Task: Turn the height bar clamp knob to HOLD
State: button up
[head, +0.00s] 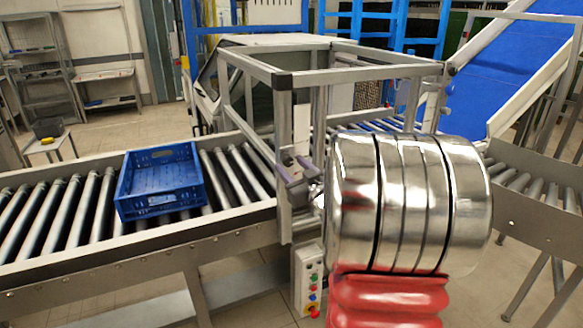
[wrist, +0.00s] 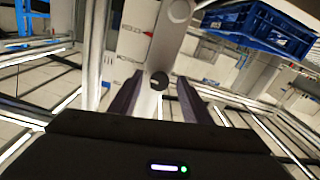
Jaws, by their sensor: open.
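In the wrist view, a small dark round knob (wrist: 158,82) sits on a grey arm-like piece (wrist: 172,38) with a rounded upper end. A pale panel (wrist: 134,40) behind it has small dark and red lettering, too small to read surely. My gripper (wrist: 160,92) is open, with one purple-grey finger on each side of the knob. I cannot tell whether either finger touches it. In the head view, my gripper (head: 296,171) is at the near post of the metal frame (head: 283,120), below a white plate (head: 302,124). The knob is not discernible there.
A blue crate (head: 160,207) stands on the roller conveyor (head: 70,215) at left; a blue crate also shows in the wrist view (wrist: 262,28). A control box (head: 309,280) with coloured buttons hangs below the frame. A blue inclined belt (head: 515,60) rises at right.

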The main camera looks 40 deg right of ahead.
jog(key=shift+c, duration=0.3)
jog(key=c, duration=1)
jog(key=shift+n, duration=0.4)
jog(key=n, duration=0.7)
jog(key=shift+n, duration=0.4)
jog(key=n, duration=0.4)
jog(key=shift+w+n, duration=0.1)
jog(key=shift+n, duration=0.2)
jog(key=n, duration=0.4)
jog(key=shift+n, duration=0.4)
